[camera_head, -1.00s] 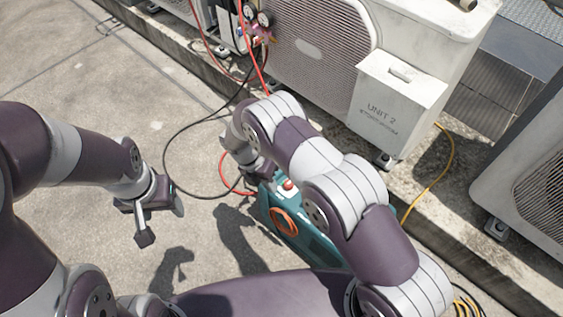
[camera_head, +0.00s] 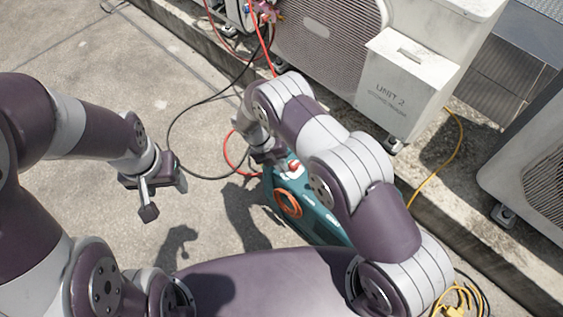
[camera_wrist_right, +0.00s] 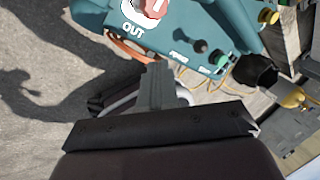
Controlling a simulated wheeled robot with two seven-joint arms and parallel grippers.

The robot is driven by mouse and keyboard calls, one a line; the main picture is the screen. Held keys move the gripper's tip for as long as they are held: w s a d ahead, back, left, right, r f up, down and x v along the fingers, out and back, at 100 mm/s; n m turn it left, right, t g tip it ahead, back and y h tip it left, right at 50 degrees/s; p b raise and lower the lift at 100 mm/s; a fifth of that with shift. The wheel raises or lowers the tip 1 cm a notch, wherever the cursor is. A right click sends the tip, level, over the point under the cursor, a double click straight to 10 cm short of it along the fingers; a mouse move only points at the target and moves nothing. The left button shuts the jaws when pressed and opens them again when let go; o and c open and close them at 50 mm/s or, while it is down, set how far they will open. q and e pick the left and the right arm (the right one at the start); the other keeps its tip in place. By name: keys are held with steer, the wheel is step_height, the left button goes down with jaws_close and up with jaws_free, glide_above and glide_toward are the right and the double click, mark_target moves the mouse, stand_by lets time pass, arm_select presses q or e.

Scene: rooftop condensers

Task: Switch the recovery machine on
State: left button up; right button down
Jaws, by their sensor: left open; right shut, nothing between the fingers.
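The recovery machine (camera_head: 318,222) is a teal box on the concrete, partly hidden by my right arm in the head view. Its top panel (camera_wrist_right: 185,25) fills the top of the right wrist view. The panel carries a red-and-white knob (camera_wrist_right: 150,8) by the word OUT, a small black toggle switch (camera_wrist_right: 202,46) and a green button (camera_wrist_right: 220,58). My right gripper (camera_wrist_right: 154,72) is shut and empty, with its tip just below the panel in that view; contact cannot be told. In the head view it is beside the machine's far end (camera_head: 268,158). My left gripper (camera_head: 165,196) is open and empty, above bare concrete.
An orange coil (camera_head: 288,203) is on the machine's side. Red and black hoses (camera_head: 205,178) run across the ground toward the condenser (camera_head: 330,45). Yellow cable (camera_head: 455,300) lies at lower right. Concrete at left is clear.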

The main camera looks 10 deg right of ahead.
steer(key=b+x, duration=0.1)
steer(key=x, duration=0.5)
steer(key=shift+b, duration=0.3)
steer(key=shift+s+d+r, duration=0.2)
steer(key=shift+d, duration=0.4)
steer(key=shift+s+d+r, duration=0.2)
steer(key=shift+d+r, duration=0.05)
steer(key=shift+d, duration=0.35)
steer(key=shift+s+d+r, duration=0.15)
steer(key=shift+s+d, duration=0.05)
steer(key=shift+d, duration=0.4)
